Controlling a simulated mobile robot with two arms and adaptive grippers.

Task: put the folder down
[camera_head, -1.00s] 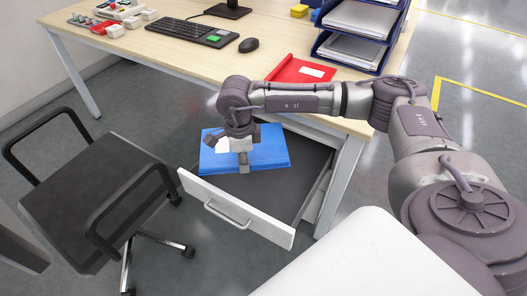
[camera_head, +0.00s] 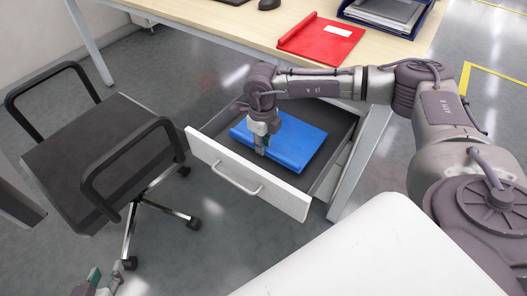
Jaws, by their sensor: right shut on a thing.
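The blue folder (camera_head: 297,146) is inside the open drawer (camera_head: 208,160) under the desk. It looks nearly flat, and I cannot tell whether it rests fully on the drawer floor. My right gripper (camera_head: 261,150) points down and is shut on the folder's near left edge. The gripper hides part of that edge. My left gripper (camera_head: 104,281) shows only at the bottom left edge, with its fingers apart and nothing seen between them.
A red folder (camera_head: 310,36) lies on the desk (camera_head: 262,38), beside a blue tray rack (camera_head: 420,22). A black office chair (camera_head: 100,150) stands left of the drawer. The drawer's white front (camera_head: 280,193) stands nearest me. Grey floor is free between chair and drawer.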

